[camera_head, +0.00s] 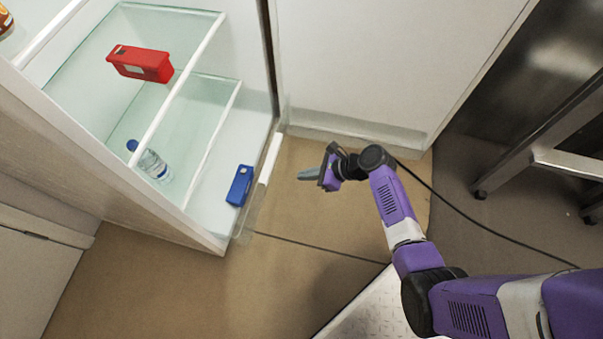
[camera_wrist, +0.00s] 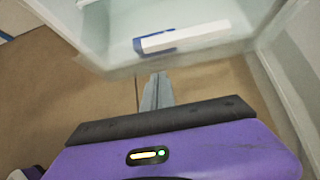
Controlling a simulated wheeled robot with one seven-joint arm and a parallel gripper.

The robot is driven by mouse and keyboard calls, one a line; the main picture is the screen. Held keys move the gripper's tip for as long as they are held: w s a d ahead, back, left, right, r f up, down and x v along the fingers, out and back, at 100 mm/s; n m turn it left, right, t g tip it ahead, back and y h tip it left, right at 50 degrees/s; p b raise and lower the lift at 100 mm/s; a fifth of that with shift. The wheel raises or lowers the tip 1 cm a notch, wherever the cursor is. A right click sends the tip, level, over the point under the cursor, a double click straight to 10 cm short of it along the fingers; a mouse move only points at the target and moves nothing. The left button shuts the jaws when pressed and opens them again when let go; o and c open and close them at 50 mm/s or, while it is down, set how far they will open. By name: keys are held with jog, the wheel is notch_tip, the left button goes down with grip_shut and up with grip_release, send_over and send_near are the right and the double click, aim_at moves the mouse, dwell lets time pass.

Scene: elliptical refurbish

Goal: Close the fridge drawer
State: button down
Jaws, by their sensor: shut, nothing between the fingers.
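The fridge drawer (camera_head: 250,215) is a clear bin low in the open fridge. It juts out a little past the front edge of the shelves, and a white strip (camera_head: 271,158) runs along its front. In the wrist view the drawer front (camera_wrist: 190,62) lies just ahead of my fingertips, with the white strip (camera_wrist: 186,37) above. My gripper (camera_head: 308,174) is shut and empty, pointing at the drawer front from outside. A gap shows between them in the head view; contact is hard to judge in the wrist view, where the fingers (camera_wrist: 157,90) show together.
A blue box (camera_head: 239,185) is in the drawer. A red box (camera_head: 141,64) and a water bottle (camera_head: 150,161) are on glass shelves above. The open fridge door (camera_head: 385,65) stands beyond my gripper. A metal table (camera_head: 560,150) is at right. Brown floor before the fridge is clear.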

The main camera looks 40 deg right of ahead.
aim_at(269, 175)
jog(key=shift+w+a+f+b, duration=0.85)
jog(key=shift+w+a, duration=0.1)
jog(key=shift+w, duration=0.35)
jog(key=shift+w+a+f+b, duration=0.8)
jog(key=shift+w+a, duration=0.1)
jog(key=shift+w, duration=0.35)
jog(key=shift+w+a+f+b, duration=0.85)
jog(key=shift+w+a, duration=0.1)
jog(key=shift+w, duration=0.35)
jog(key=shift+w+a+r, duration=0.1)
jog(key=shift+w+a, duration=0.25)
jog(key=shift+w, duration=0.15)
jog(key=w+a+b, duration=0.3)
jog(key=w+a, duration=0.8)
jog(key=w, duration=0.4)
jog(key=shift+w+b, duration=0.15)
jog(key=shift+b, duration=0.2)
jog(key=shift+a, duration=0.2)
jog(key=shift+r, duration=0.1)
